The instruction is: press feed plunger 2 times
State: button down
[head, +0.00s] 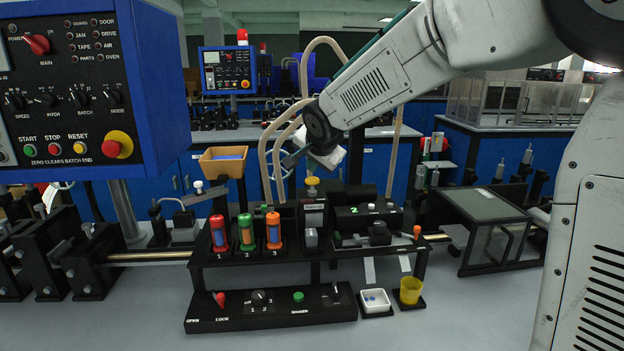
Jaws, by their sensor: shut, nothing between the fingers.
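A yellow knob (312,183) stands upright on a dark block in the middle of the bench fixture; it looks like a plunger, but I cannot read a label that names it the feed plunger. My gripper (288,163) hangs above and slightly left of this knob, at the end of my arm reaching in from the right. Its fingers look dark and small, and they are together and empty. It appears apart from the fixture. Three tubes stand left of the knob: red (218,234), green (245,231) and orange (273,230), numbered 1, 2 and 3.
A black unit marked 2 (368,215) sits right of the knob. A control base (270,309) lies in front, with a white dish (375,302) and yellow cup (410,290) beside it. Beige hoses (266,160) rise near my gripper. A blue control panel (85,90) fills the upper left.

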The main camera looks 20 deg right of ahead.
aim_at(312, 178)
jog(key=shift+f, duration=0.4)
jog(key=shift+f, duration=1.3)
dwell(1.1)
jog(key=shift+r, duration=1.7)
jog(key=shift+r, duration=0.15)
jog(key=shift+r, duration=2.4)
jog(key=shift+r, duration=1.85)
